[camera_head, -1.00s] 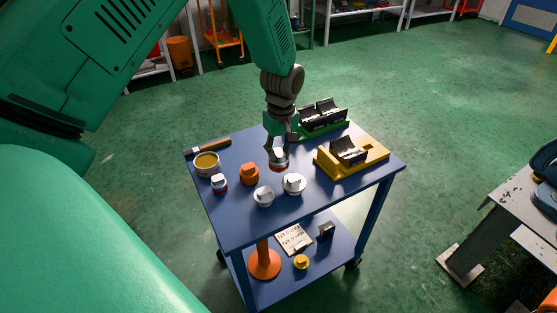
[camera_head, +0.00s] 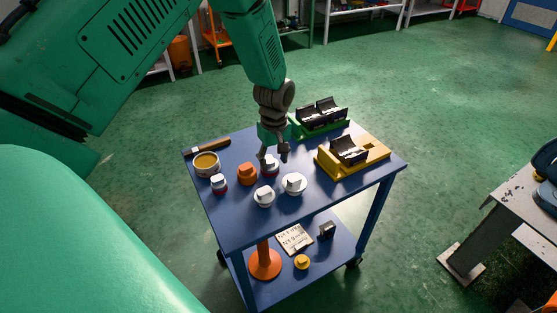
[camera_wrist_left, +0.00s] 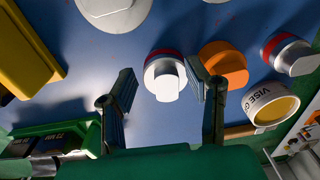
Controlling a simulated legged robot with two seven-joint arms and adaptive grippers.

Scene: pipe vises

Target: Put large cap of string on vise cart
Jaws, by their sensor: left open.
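A silver-white cap with a red band (camera_head: 270,166) stands on the blue cart's top (camera_head: 245,220), close beside an orange cap (camera_head: 247,174). My left gripper (camera_head: 273,156) is open just over the red-banded cap. In the left wrist view the gripper (camera_wrist_left: 160,78) has its two fingers spread, with the red-banded cap (camera_wrist_left: 164,80) showing between and beyond the tips. A similar but smaller-looking red-banded cap (camera_head: 219,184) stands at the left. Two white caps (camera_head: 264,196) (camera_head: 294,184) stand in front. My right gripper is not seen.
A tin (camera_head: 206,164) and a brush (camera_head: 207,147) lie at the cart's left. A green vise block (camera_head: 320,130) and a yellow one (camera_head: 352,167) stand at the right. The lower shelf holds a sign, a yellow cap and an orange stand. The cart's front strip is clear.

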